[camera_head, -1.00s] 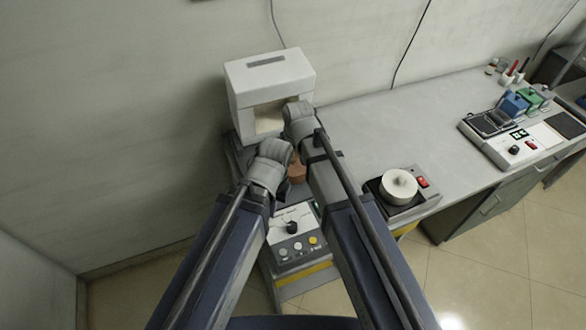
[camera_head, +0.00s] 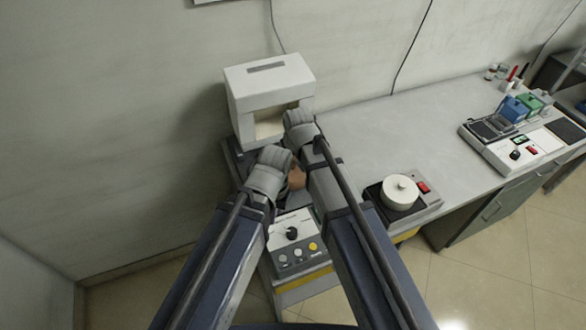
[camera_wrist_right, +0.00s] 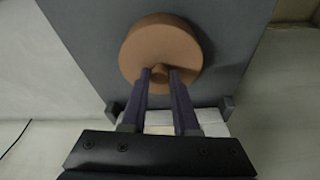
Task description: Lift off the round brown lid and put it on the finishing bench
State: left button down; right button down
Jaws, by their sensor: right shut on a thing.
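The round brown lid (camera_wrist_right: 160,40) fills the upper middle of the right wrist view, against a dark grey flat surface. Its small knob (camera_wrist_right: 160,71) sits between the fingertips of my right gripper (camera_wrist_right: 160,78), which is shut on it. In the head view only a small brown part of the lid (camera_head: 297,178) shows between my two arms. My right gripper (camera_head: 300,128) is the upper one there, its fingers hidden. My left gripper (camera_head: 270,170) is beside it, lower and to the left, and its fingers are hidden too. I cannot tell which bench is the finishing bench.
A white box-shaped machine with an opening (camera_head: 270,85) stands behind my grippers. A control panel with a knob and buttons (camera_head: 295,245) is in front. To the right, a long grey bench (camera_head: 365,140) carries a white round pot on a black plate (camera_head: 400,188) and has clear room.

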aim_at(294, 164)
dwell(0.4)
